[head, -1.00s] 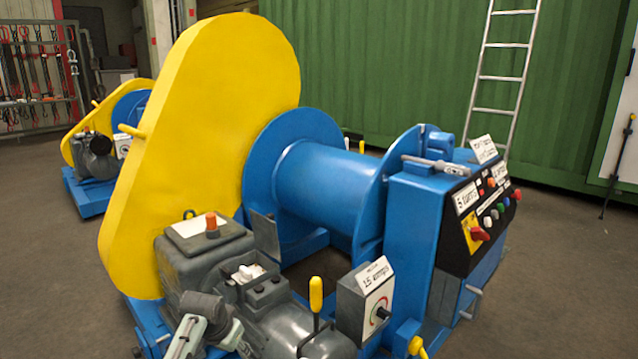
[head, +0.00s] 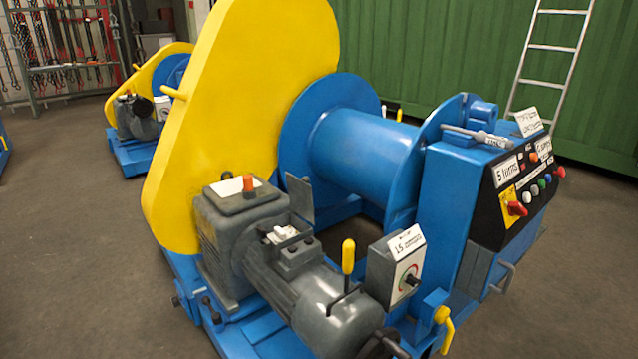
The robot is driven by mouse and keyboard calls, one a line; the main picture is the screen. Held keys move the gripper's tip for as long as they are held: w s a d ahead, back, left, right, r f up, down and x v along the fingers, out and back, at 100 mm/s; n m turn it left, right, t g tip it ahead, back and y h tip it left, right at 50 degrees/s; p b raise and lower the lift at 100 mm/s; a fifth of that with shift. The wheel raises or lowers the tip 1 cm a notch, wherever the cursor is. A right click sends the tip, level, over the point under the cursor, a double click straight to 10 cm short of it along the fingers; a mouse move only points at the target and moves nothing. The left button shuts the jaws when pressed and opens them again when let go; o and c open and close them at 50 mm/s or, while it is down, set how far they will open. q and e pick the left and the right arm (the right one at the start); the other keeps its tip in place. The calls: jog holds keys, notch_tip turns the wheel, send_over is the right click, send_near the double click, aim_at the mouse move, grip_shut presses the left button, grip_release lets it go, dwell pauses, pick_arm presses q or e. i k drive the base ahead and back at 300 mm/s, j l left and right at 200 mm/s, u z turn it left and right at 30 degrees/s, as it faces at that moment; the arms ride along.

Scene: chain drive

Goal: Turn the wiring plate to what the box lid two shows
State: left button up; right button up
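The grey motor (head: 320,292) has a small terminal box (head: 290,252) on top. A small white piece (head: 284,232) sits on that box; it may be the wiring plate, but its setting is too small to read. A grey flat panel (head: 301,200) stands upright behind the motor; I cannot tell whether it is a box lid. No lid marked two is readable. Neither of my grippers can be clearly made out. A dark part at the bottom edge, below the motor's end, is cut off, and I cannot tell what it is.
A yellow guard (head: 240,100) and blue drum (head: 365,150) rise behind the motor. A yellow-handled lever (head: 348,257) and a dial box (head: 395,270) stand close to it. The control panel (head: 520,195) is right.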

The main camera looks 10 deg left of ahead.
aim_at(281, 235)
jog(key=k, duration=0.9)
jog(key=k+u, duration=0.1)
jog(key=u, duration=0.4)
jog(key=k+u, duration=0.1)
jog(key=u, duration=0.4)
jog(key=k+j+u, duration=0.1)
jog(key=u, duration=0.35)
jog(key=l+u, duration=0.3)
jog(key=l, duration=0.15)
jog(key=l+u, duration=0.25)
jog(key=l, duration=0.15)
jog(key=k+l, duration=0.1)
jog(key=l, duration=1.5)
jog(key=k+l, duration=0.15)
jog(key=l, duration=1.4)
jog(key=k+l, duration=0.15)
jog(key=l, duration=0.65)
jog(key=k+l, duration=0.1)
jog(key=l, duration=0.7)
